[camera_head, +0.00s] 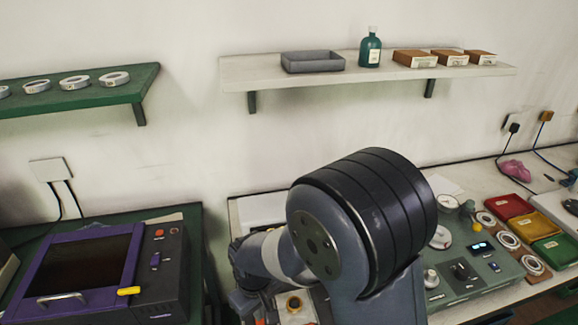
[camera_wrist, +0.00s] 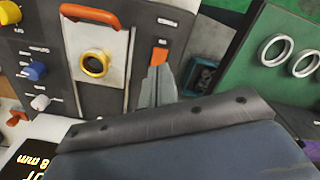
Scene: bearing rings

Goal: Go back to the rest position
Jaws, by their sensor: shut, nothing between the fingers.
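My gripper (camera_wrist: 159,78) shows in the wrist view as two grey fingers closed together, with nothing between them. It is in front of a grey panel (camera_wrist: 122,82) and beside an orange piece (camera_wrist: 158,55); I cannot tell whether they touch. In the head view my arm rises in the middle foreground and hides most of the bench behind it; the gripper cannot be made out there. Pale bearing rings (camera_wrist: 275,49) lie on a green surface at the right of the wrist view. Several rings (camera_head: 75,82) lie on the green shelf (camera_head: 100,97) in the head view.
A purple-framed machine (camera_head: 90,270) stands at left. A white shelf (camera_head: 235,72) holds a grey tray (camera_head: 312,62), a green bottle (camera_head: 370,48) and brown boxes (camera_head: 415,58). At right are a control box (camera_head: 475,277), ringed brown blocks (camera_head: 533,267) and red (camera_head: 508,206), yellow and green bins.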

